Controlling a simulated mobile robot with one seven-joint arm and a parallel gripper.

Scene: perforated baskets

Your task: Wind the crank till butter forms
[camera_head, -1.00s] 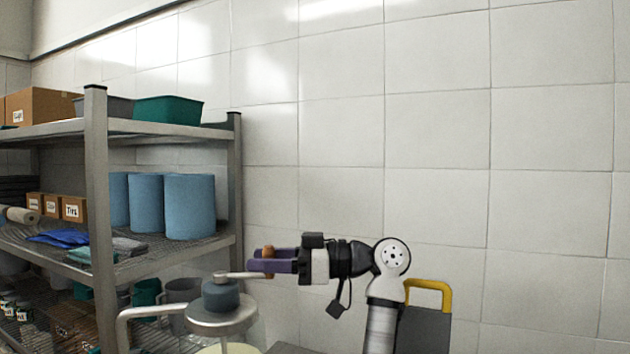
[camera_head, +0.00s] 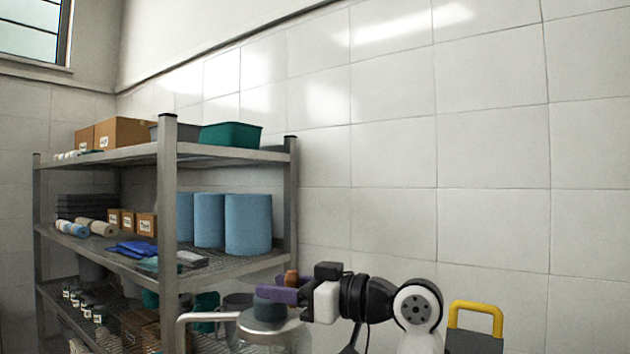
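The churn stands at the bottom of the view, a clear jar (camera_head: 285,340) with a metal lid and a dark grey round hub (camera_head: 270,309) on top. A pale bent handle (camera_head: 190,318) sticks out from its left side. The crank's brown knob (camera_head: 291,275) stands upright behind and slightly right of the hub. My gripper (camera_head: 290,290) reaches in from the right, its purple fingers on either side of the knob, seemingly shut on it. The near finger hides the crank arm and the knob's lower part. The jar's contents are not clear to see.
A metal shelf rack (camera_head: 168,230) stands behind and left of the churn, with blue rolls (camera_head: 248,225), boxes and a green bin (camera_head: 231,135). A yellow-handled dark object (camera_head: 475,325) is right of my arm. A tiled wall closes the back.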

